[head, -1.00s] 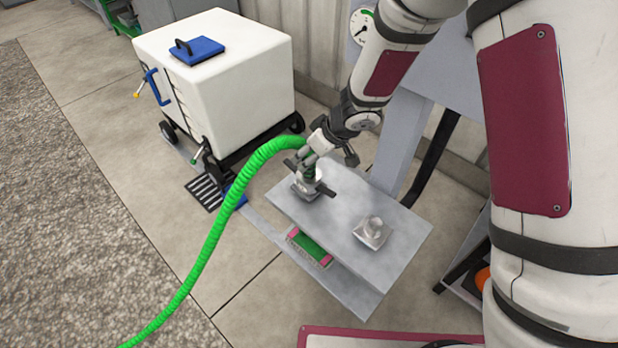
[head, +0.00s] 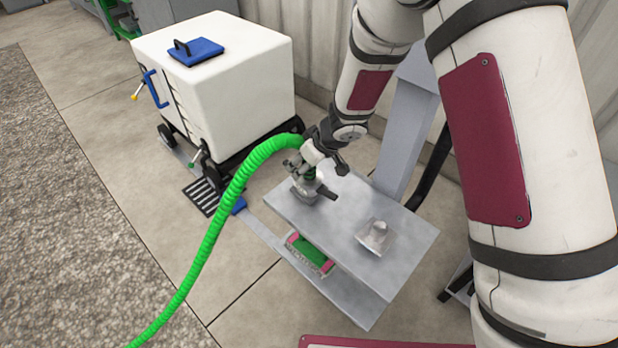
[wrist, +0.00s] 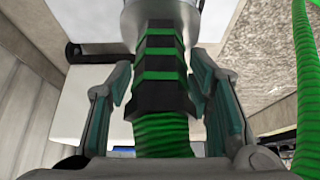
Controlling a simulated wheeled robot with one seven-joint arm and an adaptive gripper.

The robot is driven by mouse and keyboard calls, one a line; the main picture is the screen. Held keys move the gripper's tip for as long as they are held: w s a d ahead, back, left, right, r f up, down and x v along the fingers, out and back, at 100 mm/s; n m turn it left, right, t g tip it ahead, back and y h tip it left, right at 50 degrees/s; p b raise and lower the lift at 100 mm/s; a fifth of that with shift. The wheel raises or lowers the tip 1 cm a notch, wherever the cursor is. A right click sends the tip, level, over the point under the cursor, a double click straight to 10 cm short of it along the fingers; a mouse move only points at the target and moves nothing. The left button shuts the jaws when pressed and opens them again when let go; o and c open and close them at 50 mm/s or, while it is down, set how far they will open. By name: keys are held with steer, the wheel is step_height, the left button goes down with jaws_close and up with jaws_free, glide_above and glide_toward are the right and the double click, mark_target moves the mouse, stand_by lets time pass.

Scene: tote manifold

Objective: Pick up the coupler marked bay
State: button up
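The coupler is a dark body with green bands in the wrist view (wrist: 160,68), on the end of a green ribbed hose (head: 215,225). Its far end meets a pale round part (wrist: 160,14). I cannot read any marking on it. My gripper (head: 312,184) is at the coupler, over the far end of a grey metal plate (head: 345,210). In the wrist view my fingers (wrist: 160,85) stand on both sides of the coupler, very near it. I cannot tell whether both pads touch it. The gripper hides most of the coupler in the head view.
A second metal fitting (head: 375,236) stands on the plate's near part, clear of my gripper. A green and pink piece (head: 311,252) sits below the plate's left edge. A white wheeled cabinet (head: 225,65) stands behind left. The hose sweeps down across the open floor.

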jaws_close()
steer(key=shift+r, duration=0.1)
step_height(320, 180, up, 10)
steer(key=p, duration=0.8)
